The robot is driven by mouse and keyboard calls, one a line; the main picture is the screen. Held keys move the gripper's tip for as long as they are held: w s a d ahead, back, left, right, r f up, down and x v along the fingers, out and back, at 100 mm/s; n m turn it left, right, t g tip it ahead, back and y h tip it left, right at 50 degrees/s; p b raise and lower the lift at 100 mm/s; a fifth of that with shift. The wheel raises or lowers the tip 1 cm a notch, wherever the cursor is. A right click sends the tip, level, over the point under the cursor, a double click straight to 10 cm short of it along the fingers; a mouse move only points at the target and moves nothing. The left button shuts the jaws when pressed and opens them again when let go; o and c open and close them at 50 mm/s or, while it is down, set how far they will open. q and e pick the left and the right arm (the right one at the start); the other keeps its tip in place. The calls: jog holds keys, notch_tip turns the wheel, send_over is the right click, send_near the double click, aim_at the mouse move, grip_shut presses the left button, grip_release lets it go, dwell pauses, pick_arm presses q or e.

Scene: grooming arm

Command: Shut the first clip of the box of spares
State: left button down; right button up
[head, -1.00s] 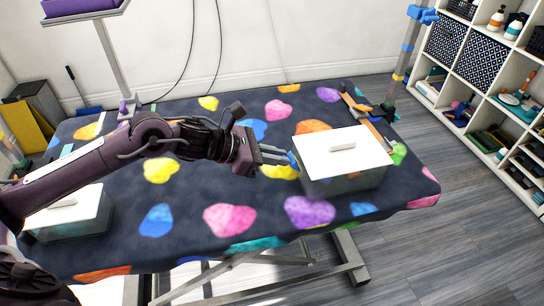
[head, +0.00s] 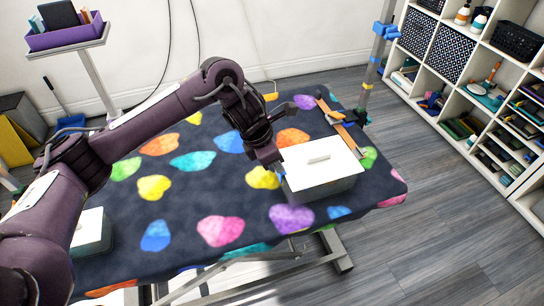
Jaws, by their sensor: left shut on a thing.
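A box with clear grey sides (head: 325,187) and a white lid (head: 335,170) stands on the grooming table near its right end. The lid lies on the box, with a raised white handle on top. A small blue clip (head: 282,177) shows at the box's left side. My left gripper (head: 276,167) points down at that side, at the lid's left edge, and is shut on the blue clip. The fingers hide most of the clip, so its angle cannot be told. My right gripper is out of view.
A second lidded box (head: 93,234) stands at the table's left, partly behind my arm. Wooden-looking tools (head: 340,122) lie behind the box near a blue-clamped post (head: 370,75). The patterned tabletop (head: 200,195) is mostly clear. White shelves stand right.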

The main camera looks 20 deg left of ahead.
pick_arm(q)
jog(key=c, duration=1.4)
grip_release()
jog(key=shift+c, duration=0.2)
jog(key=p+v, duration=0.1)
jog(key=v, duration=0.6)
jog(key=shift+r, duration=0.4)
jog(key=shift+a, duration=0.1)
